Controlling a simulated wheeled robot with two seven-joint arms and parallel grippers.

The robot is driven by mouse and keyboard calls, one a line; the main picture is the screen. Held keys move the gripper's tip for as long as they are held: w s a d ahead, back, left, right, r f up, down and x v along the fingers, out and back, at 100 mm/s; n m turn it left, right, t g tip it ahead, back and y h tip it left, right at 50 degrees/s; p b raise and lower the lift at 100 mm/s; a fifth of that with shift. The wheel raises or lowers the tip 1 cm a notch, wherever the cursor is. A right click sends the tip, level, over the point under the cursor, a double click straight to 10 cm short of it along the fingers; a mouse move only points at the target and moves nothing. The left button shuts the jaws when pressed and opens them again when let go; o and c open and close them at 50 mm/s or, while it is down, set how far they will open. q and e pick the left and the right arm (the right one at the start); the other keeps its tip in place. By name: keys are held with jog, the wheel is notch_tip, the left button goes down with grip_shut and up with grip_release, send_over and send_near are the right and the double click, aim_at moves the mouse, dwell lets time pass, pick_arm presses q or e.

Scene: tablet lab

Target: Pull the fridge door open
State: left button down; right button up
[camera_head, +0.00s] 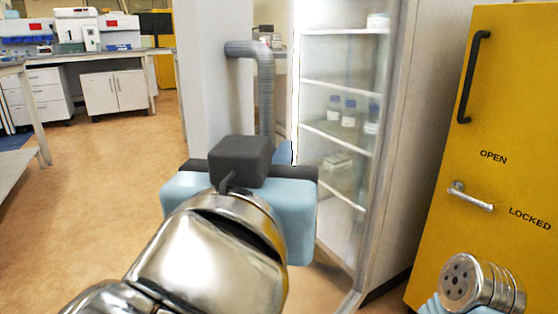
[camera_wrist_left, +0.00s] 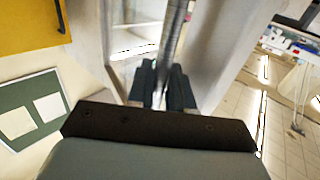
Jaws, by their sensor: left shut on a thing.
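The fridge (camera_head: 435,130) is tall and pale, and its lit shelves with bottles show in the head view. I cannot tell whether glass or an opening lies in front of them. A grey curved handle (camera_head: 265,95) stands out beside a pale panel at the left of the shelves. My left gripper (camera_head: 265,160) is at the handle's lower part, its fingers mostly hidden behind its own body. In the left wrist view my left gripper (camera_wrist_left: 162,86) is shut around the upright handle bar (camera_wrist_left: 174,40). My right arm shows at the lower right, its gripper out of view.
A yellow cabinet (camera_head: 505,110) with a black handle and a metal lever stands close to the fridge's right. Lab benches (camera_head: 115,90) with drawers stand far back left. Open brown floor (camera_head: 110,190) lies left of my left arm.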

pick_arm(q)
jog(key=shift+r, duration=0.3)
jog(key=c, duration=1.3)
grip_release()
jog(key=shift+d, duration=0.1)
jog(key=shift+o, duration=0.5)
jog(key=shift+f, duration=0.15)
jog(key=s+a, duration=0.2)
jog(key=s, duration=1.1)
jog(key=shift+s+p, duration=0.3)
jog(key=shift+p, duration=0.15)
